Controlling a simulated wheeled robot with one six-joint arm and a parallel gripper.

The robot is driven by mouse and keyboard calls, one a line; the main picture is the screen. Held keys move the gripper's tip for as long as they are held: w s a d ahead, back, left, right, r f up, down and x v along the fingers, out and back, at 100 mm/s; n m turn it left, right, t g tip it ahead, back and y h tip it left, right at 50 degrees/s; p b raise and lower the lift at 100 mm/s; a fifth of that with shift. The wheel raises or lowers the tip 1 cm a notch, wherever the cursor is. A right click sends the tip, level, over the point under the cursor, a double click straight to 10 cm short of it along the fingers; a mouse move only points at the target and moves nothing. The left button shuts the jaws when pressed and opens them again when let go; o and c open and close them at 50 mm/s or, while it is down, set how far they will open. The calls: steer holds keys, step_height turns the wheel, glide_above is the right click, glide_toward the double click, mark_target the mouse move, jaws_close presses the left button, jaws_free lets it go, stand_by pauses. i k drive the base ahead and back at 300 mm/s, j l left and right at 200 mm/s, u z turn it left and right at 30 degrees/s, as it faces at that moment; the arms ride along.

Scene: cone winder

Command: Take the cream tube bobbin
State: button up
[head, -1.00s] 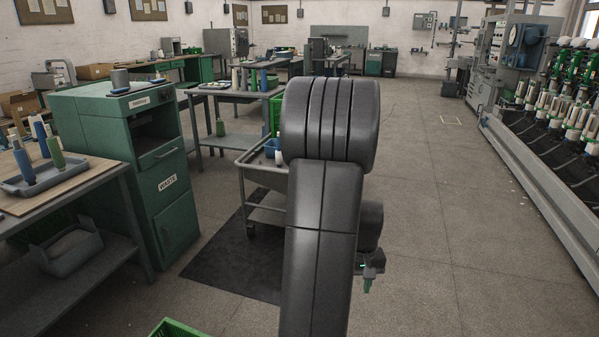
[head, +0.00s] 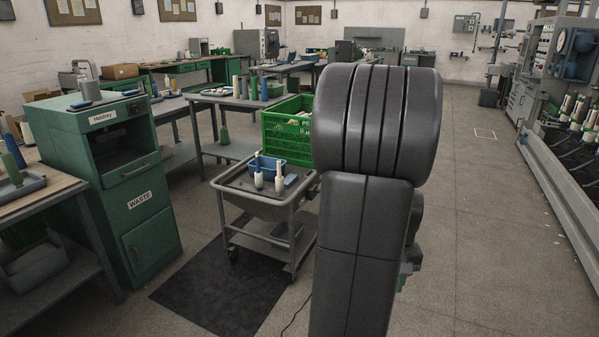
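Two pale, cream-white bobbins stand on a grey trolley (head: 268,208) in the head view: a left one (head: 259,178) and a right one (head: 279,182), in front of a blue bin (head: 265,164). I cannot tell at this size which is the cream tube bobbin. More pale tubes stand on the table behind. My gripper (head: 405,268) shows only in part at the right edge of my dark arm, to the right of the trolley and apart from it. A small green part shows there; whether the fingers are open is hidden.
A green crate (head: 287,128) sits at the trolley's back, partly behind my arm. A green waste cabinet (head: 120,190) and a workbench (head: 40,215) stand at the left. The winding machine (head: 560,160) lines the right side. The floor (head: 480,250) between is clear.

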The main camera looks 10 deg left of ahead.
mark_target(279, 178)
steer(key=i, duration=1.65)
steer(key=i+j, duration=0.2)
steer(key=j, duration=0.15)
steer(key=i+j, duration=0.2)
steer(key=j, duration=0.2)
steer(key=i+j, duration=0.2)
steer(key=j, duration=0.15)
steer(key=i+j, duration=0.2)
steer(key=j, duration=0.2)
steer(key=i+j, duration=0.2)
steer(key=j, duration=0.15)
steer(key=i+j, duration=0.2)
steer(key=j, duration=0.2)
